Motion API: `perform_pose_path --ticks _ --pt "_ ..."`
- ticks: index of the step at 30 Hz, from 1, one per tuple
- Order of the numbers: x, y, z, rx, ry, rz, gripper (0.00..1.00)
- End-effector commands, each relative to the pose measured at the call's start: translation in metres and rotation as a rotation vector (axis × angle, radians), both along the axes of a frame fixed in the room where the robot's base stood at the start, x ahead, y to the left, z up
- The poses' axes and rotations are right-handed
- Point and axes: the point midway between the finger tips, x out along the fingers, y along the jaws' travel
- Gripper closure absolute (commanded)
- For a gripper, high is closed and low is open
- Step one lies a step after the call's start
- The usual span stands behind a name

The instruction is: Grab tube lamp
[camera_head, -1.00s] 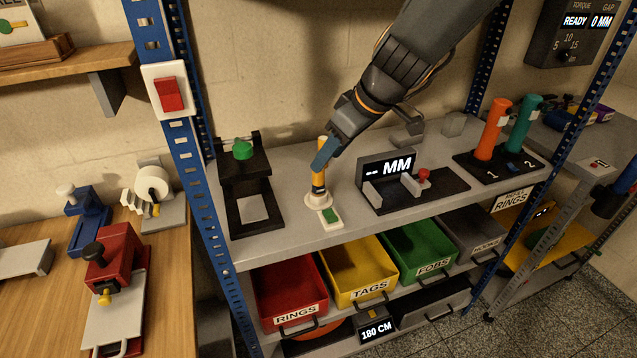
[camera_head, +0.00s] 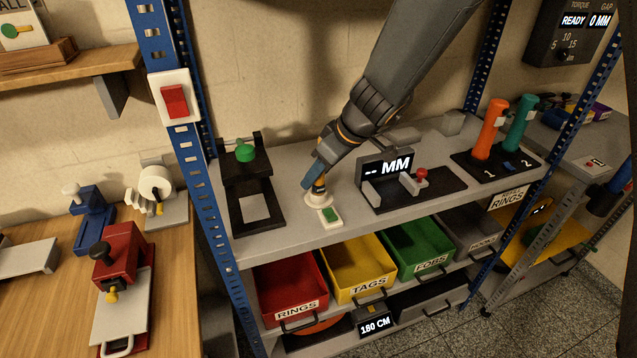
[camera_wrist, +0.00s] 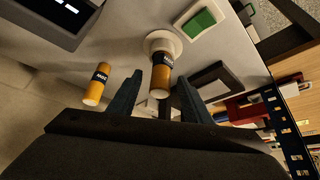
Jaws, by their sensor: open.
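The yellow tube lamp with a dark labelled band (camera_wrist: 160,78) stands in a round white base (camera_wrist: 163,42). In the head view, a little of the lamp (camera_head: 319,187) shows above the base, and my gripper hides its upper part. My gripper (camera_head: 313,178) is at the lamp. In the wrist view, the open fingers (camera_wrist: 156,98) have the lamp's near end between them, with gaps showing on both sides. A second, similar yellow tube (camera_wrist: 97,86) shows outside the left finger; I cannot make it out in the head view.
A white plate with a green pad (camera_head: 330,216) lies in front of the base. A black stand with a green knob (camera_head: 244,152) is on the left. A black gauge marked MM (camera_head: 387,166) is close on the right. Orange (camera_head: 489,128) and teal (camera_head: 516,127) tubes stand farther right.

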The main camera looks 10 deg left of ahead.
Motion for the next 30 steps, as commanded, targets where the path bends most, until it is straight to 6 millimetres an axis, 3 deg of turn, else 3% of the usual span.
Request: perform_pose_path --ticks 2,10,20,30 --pt "0.0 0.0 0.0 0.0 0.0 0.0 0.55" --pt "0.0 0.0 0.0 0.0 0.0 0.0 0.99" --pt "0.001 0.0 0.007 0.002 -0.003 0.001 1.0" --pt "0.001 0.001 0.066 0.003 -0.006 0.002 1.0"
